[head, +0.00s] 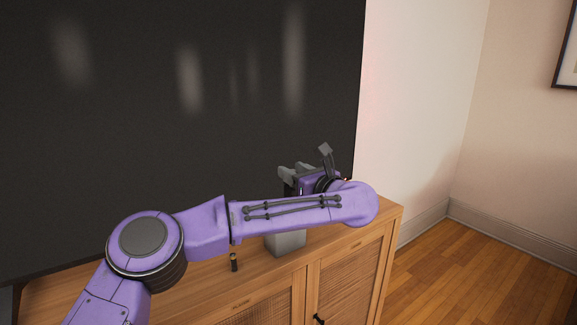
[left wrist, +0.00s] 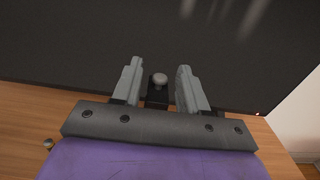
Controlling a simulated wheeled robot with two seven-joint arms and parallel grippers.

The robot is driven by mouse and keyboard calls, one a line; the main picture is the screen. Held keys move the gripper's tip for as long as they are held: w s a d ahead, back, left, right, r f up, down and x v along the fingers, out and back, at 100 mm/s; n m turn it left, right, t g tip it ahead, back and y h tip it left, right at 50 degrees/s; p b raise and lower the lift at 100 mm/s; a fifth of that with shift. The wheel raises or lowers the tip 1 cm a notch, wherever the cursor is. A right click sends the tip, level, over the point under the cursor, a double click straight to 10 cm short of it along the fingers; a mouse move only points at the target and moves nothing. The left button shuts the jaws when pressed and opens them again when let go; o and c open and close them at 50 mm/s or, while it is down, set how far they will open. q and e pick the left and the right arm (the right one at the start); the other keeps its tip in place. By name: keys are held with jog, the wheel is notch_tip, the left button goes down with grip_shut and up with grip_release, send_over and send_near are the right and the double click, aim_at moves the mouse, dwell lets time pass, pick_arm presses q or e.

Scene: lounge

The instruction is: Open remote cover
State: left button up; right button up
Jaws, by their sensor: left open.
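My left gripper (head: 293,172) is above the wooden cabinet in front of the dark screen, its fingers apart. In the left wrist view the two grey fingers (left wrist: 160,68) stand on either side of a slim dark object (left wrist: 157,98) with a round grey knob at its end. This may be the remote, but I cannot make out its cover or whether the fingers touch it. A grey block (head: 287,243) stands on the cabinet below my gripper, its upper part hidden by my forearm. My right gripper is not in view.
A small dark cylinder (head: 233,262), like a battery, stands on the cabinet top (head: 195,283). It also shows at the left of the left wrist view (left wrist: 48,144). The large dark screen (head: 180,110) is close behind my gripper. Cabinet top is free at the right.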

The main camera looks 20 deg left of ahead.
pick_arm(q)
jog(key=shift+x, duration=1.5)
grip_shut()
jog(key=shift+w+d+r+p, duration=0.1)
jog(key=shift+d+p, duration=0.05)
jog(key=shift+p, duration=0.15)
jog(key=w+d+f+m+p, duration=0.1)
jog(key=m+p, duration=0.4)
jog(key=m, duration=0.5)
jog(key=w+d+f+m+p, duration=0.2)
jog(key=m+p, duration=0.3)
jog(key=m, duration=0.5)
jog(key=shift+w+f, duration=0.45)
jog(key=shift+w, duration=0.1)
jog(key=shift+d+f+m, duration=0.1)
jog(key=shift+d+m, duration=0.05)
jog(key=shift+m, duration=0.15)
